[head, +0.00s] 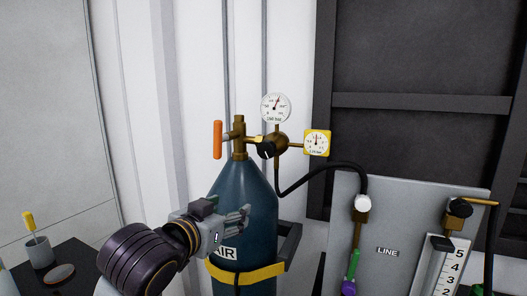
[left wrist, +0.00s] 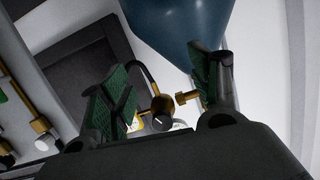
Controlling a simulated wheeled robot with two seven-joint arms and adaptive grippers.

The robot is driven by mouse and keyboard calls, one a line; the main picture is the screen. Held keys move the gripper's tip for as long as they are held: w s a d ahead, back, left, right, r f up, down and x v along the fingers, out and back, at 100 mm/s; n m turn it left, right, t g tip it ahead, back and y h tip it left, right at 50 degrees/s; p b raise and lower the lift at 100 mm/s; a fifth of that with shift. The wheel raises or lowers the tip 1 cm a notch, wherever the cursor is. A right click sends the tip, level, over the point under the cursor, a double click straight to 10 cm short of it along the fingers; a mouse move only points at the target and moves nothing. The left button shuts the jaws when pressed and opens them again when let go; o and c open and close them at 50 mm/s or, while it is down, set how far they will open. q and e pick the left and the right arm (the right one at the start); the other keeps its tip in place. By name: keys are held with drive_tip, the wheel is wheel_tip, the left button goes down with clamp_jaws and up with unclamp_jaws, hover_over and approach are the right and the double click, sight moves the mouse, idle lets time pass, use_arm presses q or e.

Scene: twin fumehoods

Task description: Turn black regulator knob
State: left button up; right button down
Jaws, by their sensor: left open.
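The black regulator knob (head: 265,150) sits on the front of the brass regulator (head: 278,142), above the blue AIR cylinder (head: 258,200). My left gripper (head: 245,216) is in front of the cylinder's shoulder, below the knob and a little to its left. It is open and empty, apart from the knob. In the left wrist view the knob (left wrist: 162,104) appears between the two green-padded fingers of the left gripper (left wrist: 165,75), beyond them. My right gripper is not in view.
An orange valve handle (head: 217,139) is left of the regulator, with a round gauge (head: 276,107) above and a yellow gauge (head: 316,142) to the right. A black hose (head: 320,168) runs to the grey LINE panel (head: 388,212). A yellow strap (head: 250,275) circles the cylinder.

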use_arm(q)
drive_tip(key=m+t+h, duration=0.2)
approach(265, 151)
drive_tip(key=s+a+f, duration=0.1)
drive_tip(key=s+a, duration=0.1)
drive_tip(key=s, duration=0.1)
drive_tip(key=shift+r, duration=0.55)
drive_tip(key=p+x, duration=0.1)
drive_tip(key=x, duration=0.3)
drive_tip(key=p+x, duration=0.1)
drive_tip(key=x, duration=0.3)
drive_tip(key=p+x, duration=0.1)
drive_tip(key=x, duration=0.3)
drive_tip(key=shift+s+d, duration=0.1)
drive_tip(key=shift+d, duration=0.2)
drive_tip(key=shift+w+d, duration=0.25)
drive_tip(key=shift+w, duration=0.3)
drive_tip(key=shift+w+d, duration=0.1)
drive_tip(key=shift+w, duration=0.25)
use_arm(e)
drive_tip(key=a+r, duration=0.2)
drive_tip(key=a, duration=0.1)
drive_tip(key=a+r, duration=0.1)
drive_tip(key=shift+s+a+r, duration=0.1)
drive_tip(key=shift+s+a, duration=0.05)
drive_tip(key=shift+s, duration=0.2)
use_arm(q)
drive_tip(key=shift+c, duration=0.2)
